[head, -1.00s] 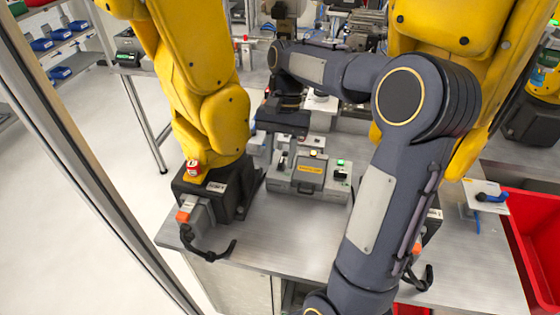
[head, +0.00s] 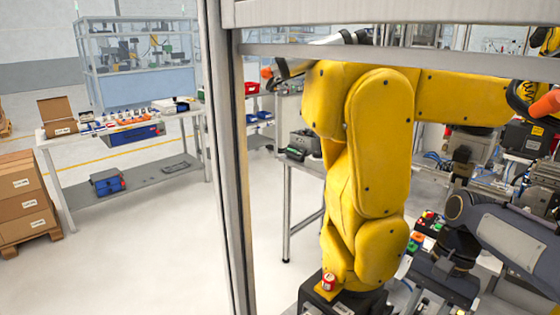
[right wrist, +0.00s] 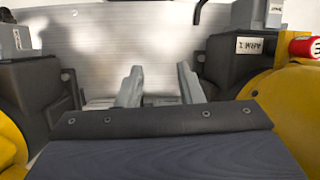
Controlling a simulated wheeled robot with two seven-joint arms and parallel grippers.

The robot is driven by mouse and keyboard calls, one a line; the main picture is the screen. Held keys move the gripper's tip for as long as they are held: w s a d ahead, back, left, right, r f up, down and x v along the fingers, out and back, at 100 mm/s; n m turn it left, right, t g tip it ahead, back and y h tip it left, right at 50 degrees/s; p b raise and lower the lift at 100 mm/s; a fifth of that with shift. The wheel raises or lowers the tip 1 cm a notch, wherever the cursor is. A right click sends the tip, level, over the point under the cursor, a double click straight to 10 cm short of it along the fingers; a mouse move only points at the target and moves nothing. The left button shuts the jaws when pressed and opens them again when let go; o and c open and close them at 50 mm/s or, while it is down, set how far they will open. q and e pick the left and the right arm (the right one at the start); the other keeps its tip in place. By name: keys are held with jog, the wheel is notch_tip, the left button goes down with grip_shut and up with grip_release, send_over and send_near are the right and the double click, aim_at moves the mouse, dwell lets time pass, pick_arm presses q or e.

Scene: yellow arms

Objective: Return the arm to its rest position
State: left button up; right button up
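My right arm (head: 525,245) is dark grey and comes in from the right edge of the head view. It reaches low among the yellow robot arms, with its wrist (head: 455,252) beside the nearer yellow arm (head: 370,160). In the right wrist view my right gripper (right wrist: 158,92) has its two grey fingers apart with nothing seen between them. The fingers point over a bare metal surface (right wrist: 130,42) between two dark yellow-arm bases. My left arm and gripper are not in view.
A metal post (head: 225,160) stands left of the yellow arm. A dark base (right wrist: 240,60) and a red cylinder (right wrist: 304,47) lie right of my fingers. Far left are a workbench (head: 50,140) and cardboard boxes (head: 22,195). Open floor (head: 150,250) lies between.

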jog(key=s+a+f+n+t, duration=0.4)
jog(key=s+a+n+t, duration=0.3)
jog(key=s, duration=0.5)
jog(key=shift+a+f+n+t, duration=0.15)
jog(key=shift+a+n+t, duration=0.15)
jog(key=shift+a, duration=0.9)
